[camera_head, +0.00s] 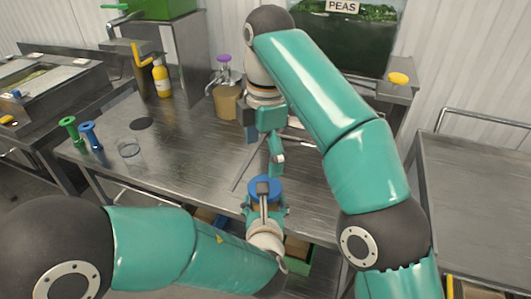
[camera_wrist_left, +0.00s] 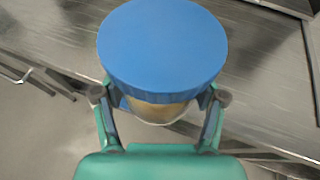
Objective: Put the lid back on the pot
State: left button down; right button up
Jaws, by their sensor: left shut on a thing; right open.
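A small pot (camera_wrist_left: 160,113) with pale tan contents is between the fingers of my left gripper (camera_wrist_left: 160,102), which is shut on it. A round blue lid (camera_wrist_left: 162,45) covers the pot's top in the left wrist view; whether it is fully seated I cannot tell. The lid also shows in the head view (camera_head: 264,187), at the front edge of the table, with the pot body mostly hidden. My right gripper (camera_head: 266,150) is open and empty, pointing down just above and behind the lid, apart from it.
The steel table (camera_head: 190,150) is mostly clear in the middle. A clear glass (camera_head: 129,150), a green spool-shaped item (camera_head: 69,129) and a blue one (camera_head: 91,135) stand at left. A yellow bottle (camera_head: 161,79) and a purple-topped pump container (camera_head: 226,98) stand at the back.

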jog(key=shift+w+d+f+h, duration=0.15)
jog(key=shift+w+f+h, duration=0.15)
jog(key=shift+f, duration=0.2)
jog(key=shift+f, duration=4)
